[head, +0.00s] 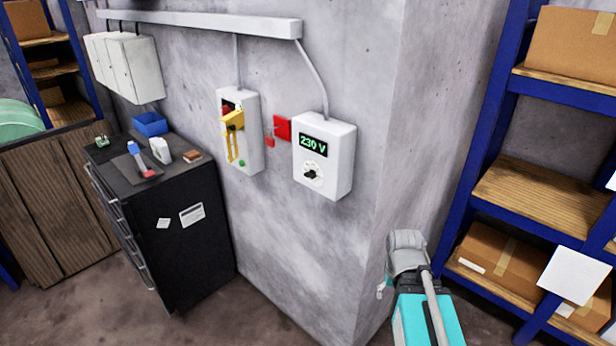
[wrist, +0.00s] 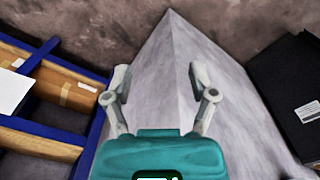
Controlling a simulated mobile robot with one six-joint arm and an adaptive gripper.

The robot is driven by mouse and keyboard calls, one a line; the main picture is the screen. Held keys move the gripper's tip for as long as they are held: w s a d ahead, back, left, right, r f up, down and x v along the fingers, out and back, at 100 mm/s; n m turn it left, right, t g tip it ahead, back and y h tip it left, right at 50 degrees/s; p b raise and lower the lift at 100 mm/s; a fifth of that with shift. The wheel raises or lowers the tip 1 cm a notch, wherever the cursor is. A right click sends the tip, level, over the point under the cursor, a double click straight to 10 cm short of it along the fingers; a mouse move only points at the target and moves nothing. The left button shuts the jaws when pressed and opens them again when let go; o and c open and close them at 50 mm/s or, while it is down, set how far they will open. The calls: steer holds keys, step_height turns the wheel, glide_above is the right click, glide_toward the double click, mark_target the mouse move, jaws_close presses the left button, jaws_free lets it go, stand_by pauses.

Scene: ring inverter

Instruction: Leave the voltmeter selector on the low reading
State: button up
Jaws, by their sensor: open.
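The voltmeter is a white box (head: 340,160) on the grey wall, right of the middle in the head view. Its dark display (head: 313,144) reads 230 V in green. Below the display is the selector, a small black knob (head: 311,175) on a pale round dial; its markings are too small to read. My gripper (wrist: 158,80) shows in the wrist view, fingers spread and empty. It points toward the wall corner and floor, with the voltmeter outside that view. In the head view my arm is at the lower right, below and apart from the voltmeter.
A black cabinet (head: 190,255) holds small items. The wall corner is near my arm; blue shelving (head: 490,120) stands right.

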steer(key=w+h, duration=0.1)
steer(key=m+t+h, duration=0.8)
steer(key=t+h, duration=0.2)
steer(key=t, duration=0.4)
glide_toward(307, 176)
steer(key=v, duration=0.4)
steer(key=shift+d, duration=0.15)
steer(key=shift+w+d, duration=0.1)
steer(key=shift+x, duration=6.8)
